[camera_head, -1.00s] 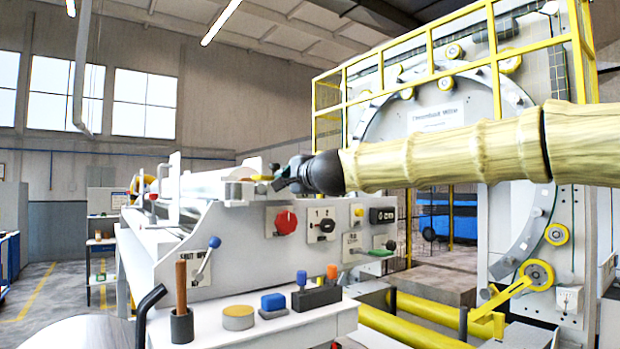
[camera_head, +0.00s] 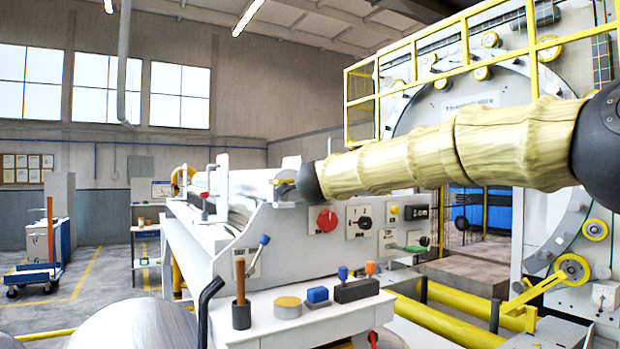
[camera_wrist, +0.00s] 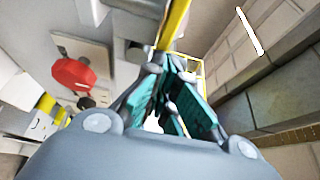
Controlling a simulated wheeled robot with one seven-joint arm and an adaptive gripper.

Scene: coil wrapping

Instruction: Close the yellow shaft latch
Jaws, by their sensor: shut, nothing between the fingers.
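A yellow bar (camera_wrist: 173,24), which looks like the shaft latch, runs from the top edge of the wrist view down to my fingertips. My gripper (camera_wrist: 158,68) is shut and empty, with its teal-padded fingers at the lower end of this bar. I cannot tell whether they touch it. In the head view, my dark wrist and pale yellow sleeve cover most of the gripper at the right end of the white machine's shaft (camera_head: 240,182).
A red button (camera_head: 327,221), which also shows in the wrist view (camera_wrist: 72,73), and a black rotary switch (camera_head: 364,223) are on the machine's front panel. Below is a ledge with a blue block (camera_head: 317,295) and a wooden-handled tool (camera_head: 240,280). A yellow-railed ring machine (camera_head: 470,100) stands right.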

